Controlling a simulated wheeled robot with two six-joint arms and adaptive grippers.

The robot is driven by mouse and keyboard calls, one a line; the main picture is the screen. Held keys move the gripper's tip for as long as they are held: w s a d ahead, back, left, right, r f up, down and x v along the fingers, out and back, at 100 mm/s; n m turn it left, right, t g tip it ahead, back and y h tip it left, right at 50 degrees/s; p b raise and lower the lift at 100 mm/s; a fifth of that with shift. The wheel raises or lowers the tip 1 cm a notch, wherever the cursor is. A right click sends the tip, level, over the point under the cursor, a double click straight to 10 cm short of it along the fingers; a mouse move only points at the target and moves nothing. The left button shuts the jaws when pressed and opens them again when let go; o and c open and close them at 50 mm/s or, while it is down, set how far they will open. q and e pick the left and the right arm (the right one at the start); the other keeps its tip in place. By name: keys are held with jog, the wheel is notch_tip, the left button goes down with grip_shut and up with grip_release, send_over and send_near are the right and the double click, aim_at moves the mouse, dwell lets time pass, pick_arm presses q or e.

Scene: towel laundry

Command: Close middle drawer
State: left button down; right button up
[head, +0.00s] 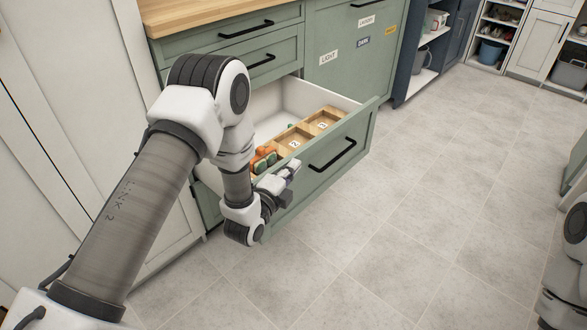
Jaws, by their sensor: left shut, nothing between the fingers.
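A green drawer (346,143) with a black bar handle (332,155) is pulled far out of the green cabinet (222,43). It sits below two shut drawer fronts. Inside are a wooden divider tray (312,130) with labelled compartments and orange and green items (263,158). My left gripper (291,170) is shut and empty. It is at the left part of the drawer front, left of the handle. I cannot tell whether it touches the front. My left arm hides the drawer's left side. My right gripper is out of view; only part of my right arm shows at the right edge.
A green panel with LIGHT and DARK labels (328,57) is right of the drawers. White cupboard doors (82,120) stand at the left. Shelves with bins (489,52) are at the back right. The grey tiled floor (420,220) in front of the drawer is clear.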

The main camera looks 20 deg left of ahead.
pick_arm(q)
jog(key=w+a+p, duration=0.1)
jog(key=a, duration=0.3)
jog(key=w+a+p, duration=0.1)
jog(key=w+a, duration=0.1)
jog(key=a, duration=0.3)
jog(key=w+a, duration=0.2)
jog(key=a, duration=0.3)
jog(key=shift+a+r+p, duration=0.1)
jog(key=shift+p, duration=0.3)
jog(key=w+a, duration=0.4)
jog(key=a, duration=0.6)
jog(key=shift+a, duration=0.4)
